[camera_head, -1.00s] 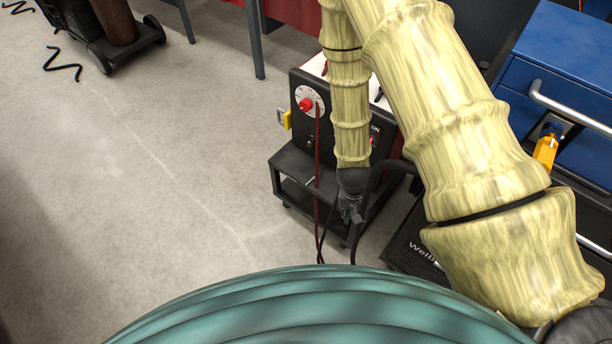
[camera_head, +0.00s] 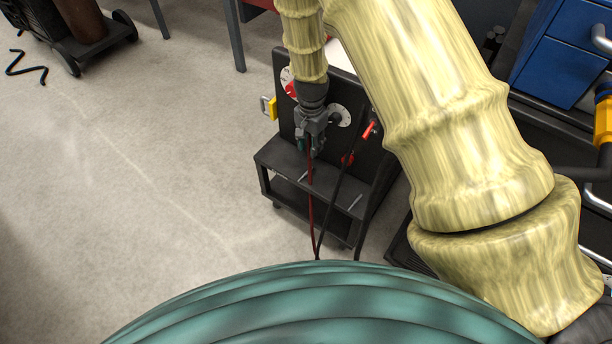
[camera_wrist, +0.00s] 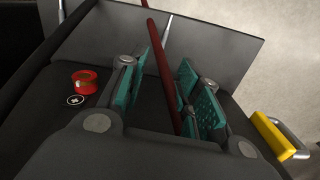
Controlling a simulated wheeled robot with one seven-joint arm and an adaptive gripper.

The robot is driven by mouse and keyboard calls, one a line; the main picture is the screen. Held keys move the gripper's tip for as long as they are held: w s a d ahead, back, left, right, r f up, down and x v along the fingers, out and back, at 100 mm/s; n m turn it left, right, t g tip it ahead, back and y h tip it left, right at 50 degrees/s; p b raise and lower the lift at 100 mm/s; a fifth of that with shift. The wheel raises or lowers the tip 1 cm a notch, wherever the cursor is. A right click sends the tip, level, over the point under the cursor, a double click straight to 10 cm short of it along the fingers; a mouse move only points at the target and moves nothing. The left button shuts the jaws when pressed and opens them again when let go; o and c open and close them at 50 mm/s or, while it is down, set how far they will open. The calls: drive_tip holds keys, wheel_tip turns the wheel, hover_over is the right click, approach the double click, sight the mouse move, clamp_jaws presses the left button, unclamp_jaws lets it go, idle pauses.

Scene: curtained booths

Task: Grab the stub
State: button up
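Two short pale rods show on the black cart in the head view, one on its right part (camera_head: 355,201) and one further left (camera_head: 304,176). Either may be the stub; I cannot tell which. In the wrist view, one pale rod (camera_wrist: 167,30) shows beyond the fingers. My gripper (camera_head: 311,146) is in front of the welding machine's panel, above the cart's top. In the wrist view its teal-padded fingers (camera_wrist: 163,95) are apart. A dark red cable (camera_wrist: 163,60) appears between them; I cannot tell whether it touches them.
The black cart (camera_head: 285,160) carries the machine with knobs and a red plug (camera_head: 370,130). Red and black cables hang in front. A yellow-handled clip (camera_head: 270,107) sits at the cart's left. Blue drawers (camera_head: 560,70) stand at right.

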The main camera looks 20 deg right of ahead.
drive_tip(key=f, duration=0.1)
drive_tip(key=b, duration=0.2)
hover_over(309, 170)
wheel_tip(309, 170, down, 6)
drive_tip(key=shift+w+r, duration=0.15)
drive_tip(key=shift+r, duration=0.1)
drive_tip(key=shift+s+f+b, duration=0.2)
drive_tip(key=shift+f+b, duration=0.5)
drive_tip(key=shift+f, duration=1.9)
clamp_jaws()
